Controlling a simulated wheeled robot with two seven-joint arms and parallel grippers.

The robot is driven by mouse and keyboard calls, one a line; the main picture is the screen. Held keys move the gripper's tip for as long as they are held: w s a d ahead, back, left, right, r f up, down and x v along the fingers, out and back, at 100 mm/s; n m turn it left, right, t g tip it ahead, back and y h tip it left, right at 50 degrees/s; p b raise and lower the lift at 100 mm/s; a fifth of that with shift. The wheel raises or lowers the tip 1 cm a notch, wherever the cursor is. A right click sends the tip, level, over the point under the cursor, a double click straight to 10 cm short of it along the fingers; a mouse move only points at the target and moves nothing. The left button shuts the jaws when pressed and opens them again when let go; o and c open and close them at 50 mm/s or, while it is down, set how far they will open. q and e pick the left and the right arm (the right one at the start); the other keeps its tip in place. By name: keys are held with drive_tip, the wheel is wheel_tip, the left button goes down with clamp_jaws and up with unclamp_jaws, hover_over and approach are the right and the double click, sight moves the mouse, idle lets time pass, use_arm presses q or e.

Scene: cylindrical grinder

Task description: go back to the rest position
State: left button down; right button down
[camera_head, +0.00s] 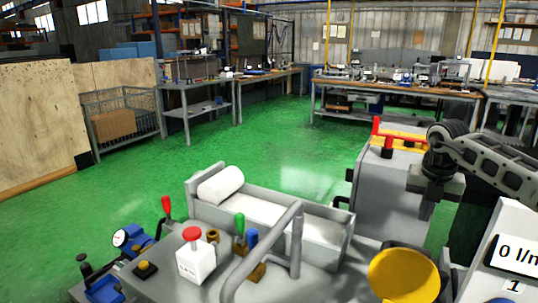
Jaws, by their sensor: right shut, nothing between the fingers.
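My right gripper (426,208) hangs down from my right arm, which comes in from the right edge. It is in front of the grey grinder housing (372,195), and I cannot tell the gap between them. Its fingers are together with nothing between them. The grinder fills the lower part of the view, with a long grey trough (325,256) and a white cylinder (220,184) at the trough's left end. My left gripper is not in view.
A white box with a red button (192,234), red lever (166,205), green lever (239,224) and grey bent rail (258,252) stand up from the grinder. A yellow disc (403,277) is at bottom right. Green floor (285,150) is clear toward the workbenches (395,90).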

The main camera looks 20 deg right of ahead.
drive_tip(key=w+a+f+n+y, duration=0.1)
drive_tip(key=a+f+n+y, duration=0.15)
drive_tip(key=a+f, duration=0.6)
drive_tip(key=w+a+f+n+y, duration=0.1)
drive_tip(key=a+f+y, duration=0.3)
drive_tip(key=a, duration=1)
drive_tip(key=s+a+m+t+y, duration=0.4)
drive_tip(key=a+m+y, duration=0.1)
drive_tip(key=a, duration=0.7)
drive_tip(key=s+a+m+t+y, duration=0.3)
drive_tip(key=a+m+t+y, duration=0.2)
drive_tip(key=a, duration=0.7)
drive_tip(key=s+d+f+m+h, duration=0.3)
drive_tip(key=s+f+m+h, duration=0.2)
drive_tip(key=f+m+h, duration=0.1)
drive_tip(key=s+d+f+m+h, duration=0.4)
drive_tip(key=s+f+m+h, duration=0.2)
drive_tip(key=f+m, duration=0.3)
drive_tip(key=shift+d+m+h, duration=0.3)
drive_tip(key=shift+m+h, duration=0.05)
drive_tip(key=shift+m, duration=0.7)
drive_tip(key=shift+a, duration=0.1)
